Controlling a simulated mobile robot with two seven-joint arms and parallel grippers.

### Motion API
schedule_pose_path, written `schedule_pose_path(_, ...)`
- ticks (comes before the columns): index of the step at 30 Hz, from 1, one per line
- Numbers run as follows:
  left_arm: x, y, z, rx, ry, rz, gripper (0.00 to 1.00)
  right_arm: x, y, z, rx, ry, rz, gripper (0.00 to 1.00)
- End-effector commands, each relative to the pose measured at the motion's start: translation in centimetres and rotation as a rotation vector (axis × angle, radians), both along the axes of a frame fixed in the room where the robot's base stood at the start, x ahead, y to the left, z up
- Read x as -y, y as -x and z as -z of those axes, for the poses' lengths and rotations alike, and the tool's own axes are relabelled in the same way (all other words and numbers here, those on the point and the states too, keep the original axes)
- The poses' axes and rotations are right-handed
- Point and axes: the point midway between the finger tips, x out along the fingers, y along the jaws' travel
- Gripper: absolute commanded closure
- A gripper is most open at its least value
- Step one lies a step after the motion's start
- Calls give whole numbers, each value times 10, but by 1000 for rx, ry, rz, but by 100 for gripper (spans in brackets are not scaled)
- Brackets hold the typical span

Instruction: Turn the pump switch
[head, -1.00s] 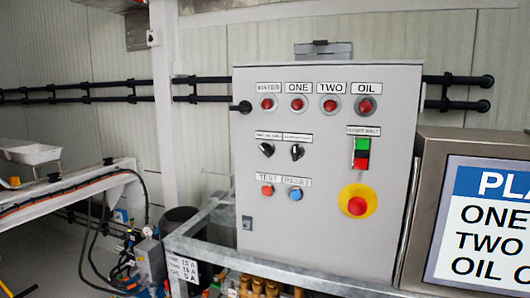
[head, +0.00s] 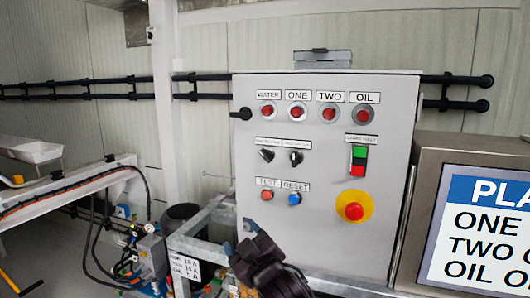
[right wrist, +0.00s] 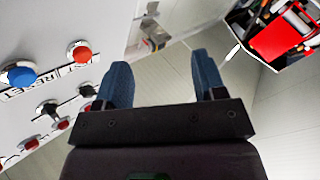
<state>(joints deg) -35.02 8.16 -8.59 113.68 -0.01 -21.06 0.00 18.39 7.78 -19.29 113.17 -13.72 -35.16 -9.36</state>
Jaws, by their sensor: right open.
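A grey control panel (head: 330,225) faces me and carries two black rotary switches, a left one (head: 266,155) and a right one (head: 295,157). Their small labels are too blurred to read. My right gripper (head: 239,237) is open and empty, in front of the panel's lower left, below the switches and the TEST and RESET buttons. In the right wrist view its two blue fingers (right wrist: 162,72) stand apart with nothing between them. The black switches (right wrist: 47,108) show to the left there, apart from the fingers. My left gripper is not in view.
Red TEST (head: 267,194) and blue RESET (head: 294,198) buttons sit below the switches. A green and red start switch (head: 359,160) and a red emergency button (head: 354,211) are to the right. A screen (head: 490,225) stands at right.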

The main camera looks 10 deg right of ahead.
Motion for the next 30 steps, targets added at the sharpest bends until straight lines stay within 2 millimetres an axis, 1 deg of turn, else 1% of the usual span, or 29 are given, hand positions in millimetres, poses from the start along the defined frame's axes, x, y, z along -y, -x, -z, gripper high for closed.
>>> schedule_pose_path(1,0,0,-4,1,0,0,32,-12,-5,-28,40,65,6,36)
schedule_pose_path(2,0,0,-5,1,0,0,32,-18,-8,-41,58,110,15,36)
schedule_pose_path(3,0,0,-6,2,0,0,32,-26,-10,-58,82,173,30,36)
schedule_pose_path(5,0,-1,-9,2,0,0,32,-37,-13,-84,118,272,62,36)
schedule_pose_path(6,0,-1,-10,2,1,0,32,-43,-14,-100,141,342,87,36)
schedule_pose_path(9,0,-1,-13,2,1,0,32,-56,-14,-140,189,530,171,36)
schedule_pose_path(12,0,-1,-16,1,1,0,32,-64,-10,-175,215,739,286,36)
schedule_pose_path(15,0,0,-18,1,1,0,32,-63,-4,-197,197,945,414,36)
schedule_pose_path(18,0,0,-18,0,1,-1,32,-55,2,-202,130,1134,528,36)
schedule_pose_path(20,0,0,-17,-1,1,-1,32,-46,6,-196,64,1245,587,36)
schedule_pose_path(24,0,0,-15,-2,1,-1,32,-23,17,-182,-124,1483,688,36)
schedule_pose_path(27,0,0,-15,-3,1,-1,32,-8,24,-175,-251,1613,719,36)
schedule_pose_path(30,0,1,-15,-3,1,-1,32,-1,28,-169,-333,1705,711,36)
